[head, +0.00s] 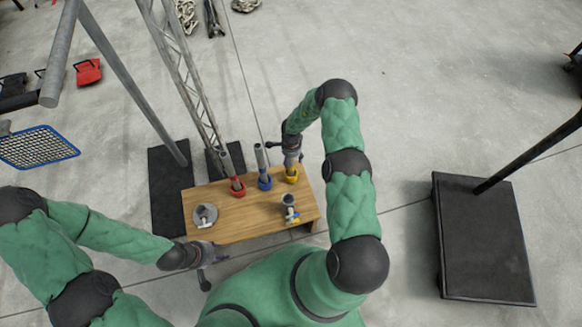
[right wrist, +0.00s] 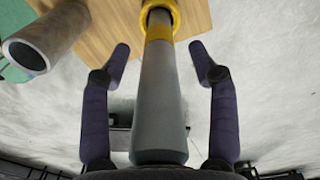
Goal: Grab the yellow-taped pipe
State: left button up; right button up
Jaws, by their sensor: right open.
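The yellow-taped pipe (right wrist: 160,105) stands in a yellow ring holder (head: 291,176) at the table's right back corner. In the right wrist view it is grey, with a yellow band (right wrist: 158,28) near the holder. My right gripper (right wrist: 159,64) is open, with one finger on each side of the pipe and visible gaps. In the head view my right gripper (head: 292,155) hides most of this pipe. My left gripper (head: 214,269) is spread open and empty near the table's front edge.
The wooden table (head: 225,220) also bears a red-based pipe (head: 228,165), a blue-based pipe (head: 261,158), a round grey piece (head: 204,215) and a small clamp-like piece (head: 290,208). A lattice truss (head: 190,80) rises behind. A black base plate (head: 485,245) lies to the right.

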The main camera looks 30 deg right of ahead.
jog(key=shift+c, duration=0.2)
grip_shut()
